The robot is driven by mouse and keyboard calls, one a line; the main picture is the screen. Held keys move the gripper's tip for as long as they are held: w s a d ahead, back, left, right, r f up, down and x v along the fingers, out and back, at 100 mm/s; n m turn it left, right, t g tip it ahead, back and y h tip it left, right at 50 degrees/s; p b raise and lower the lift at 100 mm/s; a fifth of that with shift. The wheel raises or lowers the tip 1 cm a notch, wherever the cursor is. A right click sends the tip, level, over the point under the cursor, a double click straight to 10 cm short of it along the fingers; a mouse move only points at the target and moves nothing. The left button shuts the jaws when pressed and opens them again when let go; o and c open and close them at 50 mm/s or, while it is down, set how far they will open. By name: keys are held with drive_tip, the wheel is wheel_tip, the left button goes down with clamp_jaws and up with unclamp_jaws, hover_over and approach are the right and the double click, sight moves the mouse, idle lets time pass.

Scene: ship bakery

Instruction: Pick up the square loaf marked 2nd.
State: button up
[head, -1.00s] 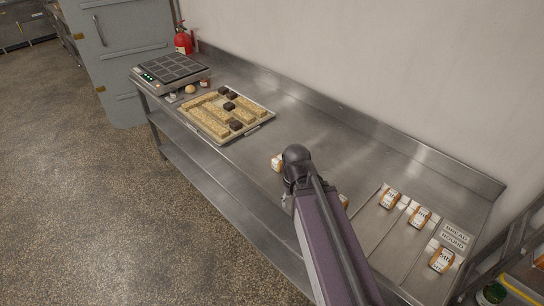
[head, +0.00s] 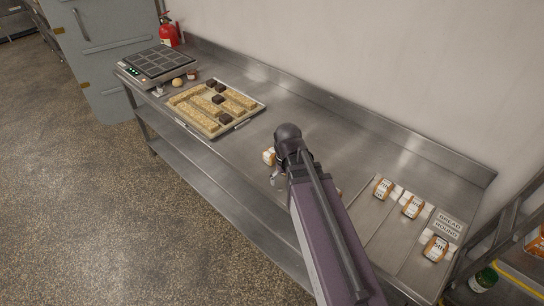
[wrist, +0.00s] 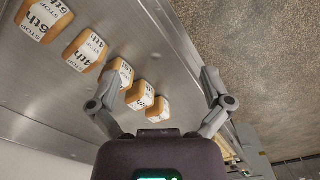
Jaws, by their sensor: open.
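In the wrist view a diagonal row of small loaves with white labels lies on the steel bench. The label marked 6th (wrist: 45,18) and the one marked 4th (wrist: 86,50) can be read. The third loaf (wrist: 120,72), the fourth (wrist: 140,95) and the last (wrist: 158,110) have labels too small or turned to read surely, so I cannot tell which is marked 2nd. My gripper (wrist: 160,78) is open and empty, its left finger overlapping the third loaf in the picture. In the head view one loaf (head: 268,156) shows left of my arm; the arm hides others.
A tray of pale bars and dark blocks (head: 243,122) and a dark-topped appliance (head: 160,62) stand on the bench's far left. More labelled loaves (head: 412,207) lie right of my arm, by a "BREAD ROUND" sign (head: 448,223). A wall backs the steel bench (head: 310,118).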

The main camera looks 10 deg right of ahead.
sight(271, 151)
drive_tip(key=w+r+n+p, duration=0.1)
drive_tip(key=w+n, duration=0.5)
drive_tip(key=w, duration=1.9)
drive_tip(key=shift+a, duration=0.15)
drive_tip(key=shift+f, duration=0.1)
wheel_tip(271, 151, down, 8)
drive_tip(key=b, duration=0.8)
drive_tip(key=shift+f+b, duration=0.15)
drive_tip(key=shift+b, duration=0.15)
drive_tip(key=shift+f, duration=0.15)
drive_tip(key=shift+d+f+b, duration=0.2)
drive_tip(key=shift+f+b, duration=2.3)
drive_tip(key=shift+b, duration=0.15)
drive_tip(key=c, duration=1)
